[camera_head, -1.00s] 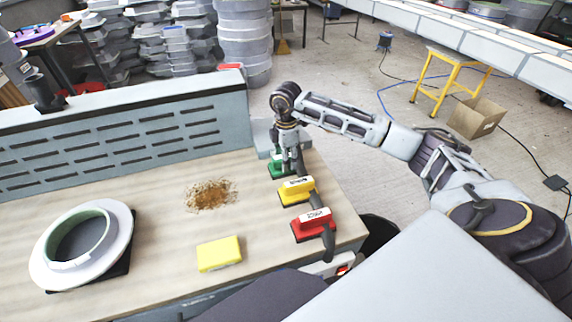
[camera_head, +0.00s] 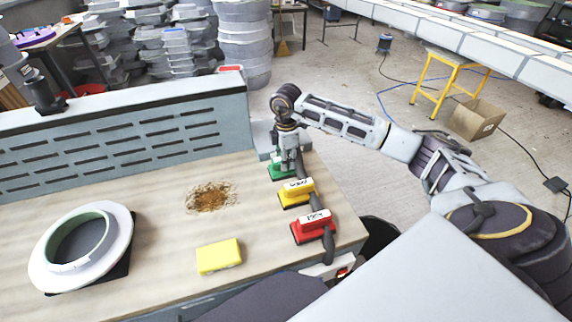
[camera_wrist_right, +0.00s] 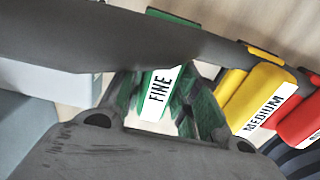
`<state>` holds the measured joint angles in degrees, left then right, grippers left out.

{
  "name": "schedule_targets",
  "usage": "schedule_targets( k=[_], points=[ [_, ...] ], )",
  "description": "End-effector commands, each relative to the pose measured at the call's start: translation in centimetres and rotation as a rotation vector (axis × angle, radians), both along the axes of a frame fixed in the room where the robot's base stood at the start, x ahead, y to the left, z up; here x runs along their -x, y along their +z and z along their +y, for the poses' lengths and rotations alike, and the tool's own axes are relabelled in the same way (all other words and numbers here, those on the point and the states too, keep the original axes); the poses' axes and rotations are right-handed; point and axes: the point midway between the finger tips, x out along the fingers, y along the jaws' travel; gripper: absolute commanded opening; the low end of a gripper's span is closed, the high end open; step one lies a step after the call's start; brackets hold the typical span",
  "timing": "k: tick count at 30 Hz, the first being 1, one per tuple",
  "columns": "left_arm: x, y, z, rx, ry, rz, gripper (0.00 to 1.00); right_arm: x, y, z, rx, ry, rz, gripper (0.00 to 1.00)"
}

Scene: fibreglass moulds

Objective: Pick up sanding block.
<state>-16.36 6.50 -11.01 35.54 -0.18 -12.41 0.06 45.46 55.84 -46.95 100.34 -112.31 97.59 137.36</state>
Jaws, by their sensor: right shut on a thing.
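Three sanding blocks stand in a row near the right end of the bench. The green block (camera_head: 276,171), labelled FINE in the wrist view (camera_wrist_right: 157,95), is at the far end. The yellow block (camera_head: 295,196), labelled MEDIUM in the wrist view (camera_wrist_right: 262,104), is in the middle. The red block (camera_head: 312,232) is nearest; its label is too small to read. My right gripper (camera_head: 289,164) points down over the green block and is shut on it. Its fingers partly hide the block, which still appears to be at bench level. My left gripper is not in view.
A yellow sponge-like pad (camera_head: 219,256) lies at the bench's front, with a brown dusty patch (camera_head: 211,197) behind it. A white ring-shaped mould (camera_head: 110,260) sits at the left. A slotted grey panel (camera_head: 130,140) closes the back. Bare bench (camera_head: 160,225) lies between.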

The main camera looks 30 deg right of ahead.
Motion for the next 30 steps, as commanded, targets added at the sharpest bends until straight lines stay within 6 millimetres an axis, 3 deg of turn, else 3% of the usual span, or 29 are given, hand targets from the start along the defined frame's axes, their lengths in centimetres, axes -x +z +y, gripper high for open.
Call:
schedule_targets(
  k=[8, 24, 30],
  points=[
    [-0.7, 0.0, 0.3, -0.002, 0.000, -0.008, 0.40, -0.1, 1.0, 0.0, -0.001, 0.000, -0.002, 0.02],
    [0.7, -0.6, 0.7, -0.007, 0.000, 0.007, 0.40, -0.1, 8.2, 0.0, 0.000, 0.000, -0.003, 0.02],
    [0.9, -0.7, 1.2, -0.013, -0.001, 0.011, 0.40, 0.0, 9.8, 0.0, -0.001, 0.000, -0.001, 0.02]
  ],
)
